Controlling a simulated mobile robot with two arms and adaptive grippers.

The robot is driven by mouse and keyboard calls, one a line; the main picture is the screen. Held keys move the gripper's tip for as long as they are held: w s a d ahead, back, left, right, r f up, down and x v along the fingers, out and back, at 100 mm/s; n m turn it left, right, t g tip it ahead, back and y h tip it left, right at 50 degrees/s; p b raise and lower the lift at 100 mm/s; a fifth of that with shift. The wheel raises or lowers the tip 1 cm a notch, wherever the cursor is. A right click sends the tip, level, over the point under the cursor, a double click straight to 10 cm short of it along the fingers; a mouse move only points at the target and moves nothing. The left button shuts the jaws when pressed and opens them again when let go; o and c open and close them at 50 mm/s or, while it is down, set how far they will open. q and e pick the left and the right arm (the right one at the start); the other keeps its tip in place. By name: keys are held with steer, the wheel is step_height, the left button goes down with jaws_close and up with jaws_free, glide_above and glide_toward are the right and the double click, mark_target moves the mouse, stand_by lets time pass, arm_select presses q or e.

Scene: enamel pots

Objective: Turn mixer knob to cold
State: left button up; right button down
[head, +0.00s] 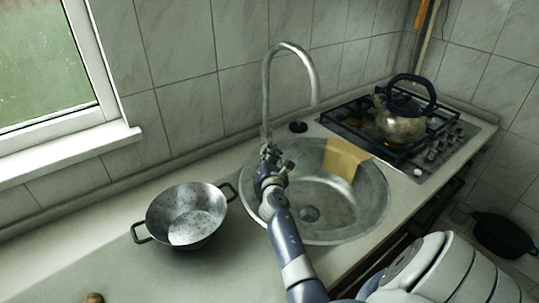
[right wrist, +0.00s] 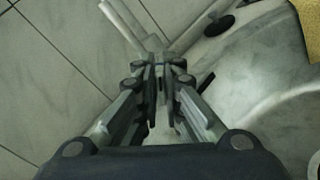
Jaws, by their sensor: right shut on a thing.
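The mixer tap (head: 266,95) has a tall curved metal spout and stands at the back left rim of the round steel sink (head: 372,205). My right gripper (head: 268,156) is at the lower part of the tap. It is shut on the mixer knob, which is mostly hidden by the fingers, so its setting cannot be read. In the right wrist view the fingertips (right wrist: 152,72) are close together against the tap's metal body (right wrist: 136,20). My left gripper is not in view.
A yellow cloth (head: 345,158) lies over the sink's back right rim. A kettle (head: 400,124) sits on the gas hob (head: 352,118). The tiled wall is close behind the tap.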

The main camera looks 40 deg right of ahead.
steer(key=shift+f+m, duration=0.15)
steer(key=shift+m, duration=0.55)
steer(key=shift+d, duration=0.1)
steer(key=c, duration=2)
jaws_free()
steer(key=v, duration=1.2)
